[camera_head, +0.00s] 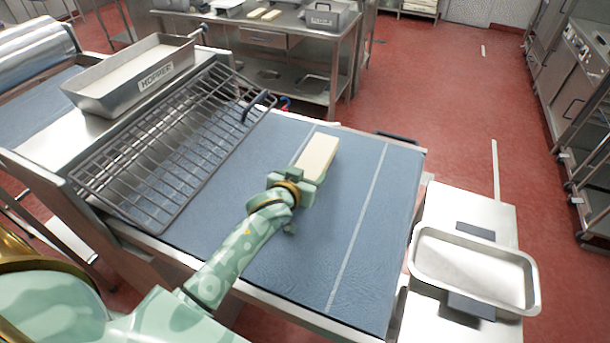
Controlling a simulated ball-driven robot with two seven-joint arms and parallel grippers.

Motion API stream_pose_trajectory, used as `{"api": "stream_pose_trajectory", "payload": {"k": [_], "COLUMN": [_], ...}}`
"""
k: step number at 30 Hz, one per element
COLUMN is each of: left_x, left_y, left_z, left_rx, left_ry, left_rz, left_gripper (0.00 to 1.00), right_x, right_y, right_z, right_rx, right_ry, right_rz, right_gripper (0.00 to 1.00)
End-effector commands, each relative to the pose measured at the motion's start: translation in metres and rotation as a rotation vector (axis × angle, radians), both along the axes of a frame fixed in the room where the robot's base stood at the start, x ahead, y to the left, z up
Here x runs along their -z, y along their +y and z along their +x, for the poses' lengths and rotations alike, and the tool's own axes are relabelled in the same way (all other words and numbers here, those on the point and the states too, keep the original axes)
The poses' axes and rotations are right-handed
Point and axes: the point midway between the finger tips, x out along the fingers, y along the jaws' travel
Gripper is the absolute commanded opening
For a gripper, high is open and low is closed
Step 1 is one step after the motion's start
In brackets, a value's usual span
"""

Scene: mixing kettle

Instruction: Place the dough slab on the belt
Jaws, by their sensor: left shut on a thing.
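The dough slab (319,153) is a pale cream rectangular block over the blue-grey belt (235,178), between the wire rack and the white line on the belt. My left gripper (303,178), green with gold bands, is shut on the near end of the slab. Its arm reaches in from the lower left across the belt. I cannot tell whether the slab touches the belt or is held just above it. The gripper hides the slab's near end. My right gripper is not in view.
An empty metal tray (473,266) stands on a side table at the right. The belt right of the slab is clear. A steel bench (265,35) stands behind.

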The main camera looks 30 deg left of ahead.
Motion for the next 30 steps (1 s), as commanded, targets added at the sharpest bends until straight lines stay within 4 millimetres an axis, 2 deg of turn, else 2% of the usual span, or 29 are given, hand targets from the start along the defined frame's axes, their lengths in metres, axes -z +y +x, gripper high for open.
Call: {"api": "stream_pose_trajectory", "payload": {"k": [1,8,9,11,19,23,26,30], "left_x": [0.008,0.016,0.018,0.018,0.018,0.006,-0.001,-0.018], "left_y": [0.001,0.000,0.000,0.000,-0.001,-0.001,-0.002,-0.003], "left_z": [-0.002,-0.004,-0.005,-0.005,-0.005,-0.005,-0.022,-0.054], "left_rx": [-0.001,0.000,0.000,0.001,0.002,0.003,0.002,0.001], "left_ry": [0.011,0.020,0.024,0.025,0.026,0.024,0.025,0.020], "left_rz": [0.005,0.005,0.006,0.007,0.006,0.007,0.004,0.003], "left_gripper": [0.21,0.21,0.74,0.87,0.87,0.87,0.87,0.87], "right_x": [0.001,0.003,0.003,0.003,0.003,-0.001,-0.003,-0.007], "right_y": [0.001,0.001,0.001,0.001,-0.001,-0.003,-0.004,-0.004], "right_z": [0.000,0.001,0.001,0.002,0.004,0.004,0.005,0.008], "right_rx": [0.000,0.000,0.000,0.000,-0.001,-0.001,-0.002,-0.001], "right_ry": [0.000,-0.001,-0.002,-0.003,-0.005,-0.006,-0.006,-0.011], "right_rz": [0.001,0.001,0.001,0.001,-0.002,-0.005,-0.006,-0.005], "right_gripper": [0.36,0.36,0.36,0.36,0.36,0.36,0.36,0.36]}}
